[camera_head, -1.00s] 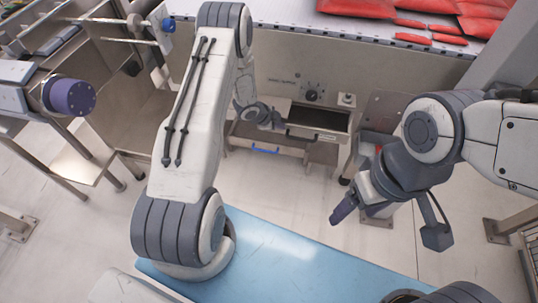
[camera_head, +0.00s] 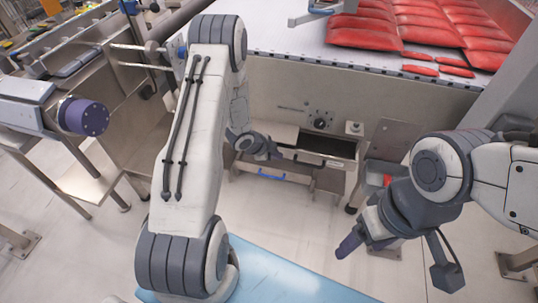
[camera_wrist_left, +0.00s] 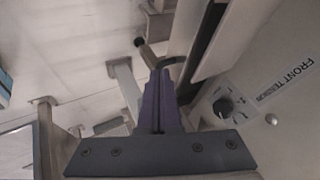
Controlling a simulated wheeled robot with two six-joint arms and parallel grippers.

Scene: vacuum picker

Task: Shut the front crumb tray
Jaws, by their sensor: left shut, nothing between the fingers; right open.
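The front crumb tray (camera_head: 326,160) sticks out below the machine's front panel in the head view, its dark inside showing from above. A blue handle (camera_head: 272,176) is low on the front to its left. My left gripper (camera_head: 276,155) is at the tray's left part, above the blue handle. In the left wrist view its purple fingers (camera_wrist_left: 158,108) are shut together with nothing between them, beside pale rails and a dark gap. Whether they touch the tray I cannot tell. My right gripper (camera_head: 347,245) is open and empty, over the floor to the right.
The machine panel (camera_head: 280,90) has a black dial (camera_head: 320,123), labelled FRONT TENSION in the wrist view. Red packs (camera_head: 375,40) lie on the belt above. A steel stand (camera_head: 85,185) is at left.

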